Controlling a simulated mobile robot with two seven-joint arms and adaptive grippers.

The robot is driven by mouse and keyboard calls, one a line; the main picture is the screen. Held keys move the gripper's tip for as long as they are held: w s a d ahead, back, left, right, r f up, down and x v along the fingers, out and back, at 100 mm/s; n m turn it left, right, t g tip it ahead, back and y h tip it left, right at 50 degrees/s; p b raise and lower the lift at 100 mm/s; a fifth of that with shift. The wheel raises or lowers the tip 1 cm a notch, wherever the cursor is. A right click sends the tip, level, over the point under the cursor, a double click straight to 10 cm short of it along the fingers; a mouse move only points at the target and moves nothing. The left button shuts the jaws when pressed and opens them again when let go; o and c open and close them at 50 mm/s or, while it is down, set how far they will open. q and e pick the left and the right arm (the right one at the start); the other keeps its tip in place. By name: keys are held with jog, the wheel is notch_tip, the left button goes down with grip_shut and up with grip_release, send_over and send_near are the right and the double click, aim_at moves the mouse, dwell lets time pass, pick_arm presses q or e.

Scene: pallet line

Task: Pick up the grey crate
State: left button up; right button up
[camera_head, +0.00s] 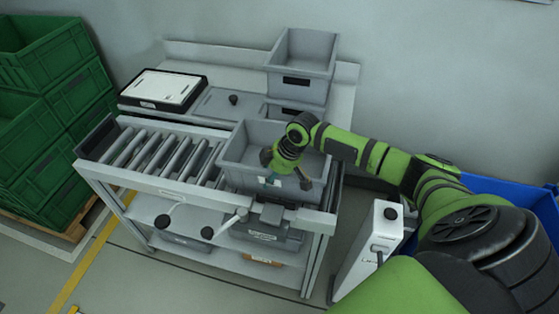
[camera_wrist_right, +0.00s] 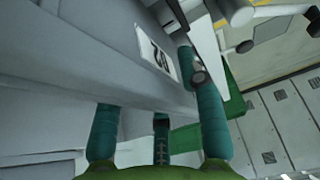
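A grey crate (camera_head: 236,150), open at the top, sits at the right end of the roller conveyor. Another grey crate (camera_head: 303,52) stands higher up at the back, so I cannot tell which one is named. My right gripper (camera_head: 284,174) is over the front wall of the conveyor crate, its fingers spread. In the right wrist view, the teal fingers (camera_wrist_right: 158,125) are apart at the rim of the crate wall (camera_wrist_right: 130,75), which bears a white label (camera_wrist_right: 156,55). I cannot tell whether they touch it. My left gripper is not in view.
Rollers (camera_head: 165,155) lie left of the crate. A black-rimmed tray (camera_head: 163,88) rests behind them. Green crates (camera_head: 45,110) are stacked at the left. A white pedestal (camera_head: 370,250) and a blue bin (camera_head: 500,190) stand at the right. Levers with black knobs (camera_head: 207,232) stick out in front.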

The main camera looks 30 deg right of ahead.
grip_shut()
jog(key=shift+r, duration=0.15)
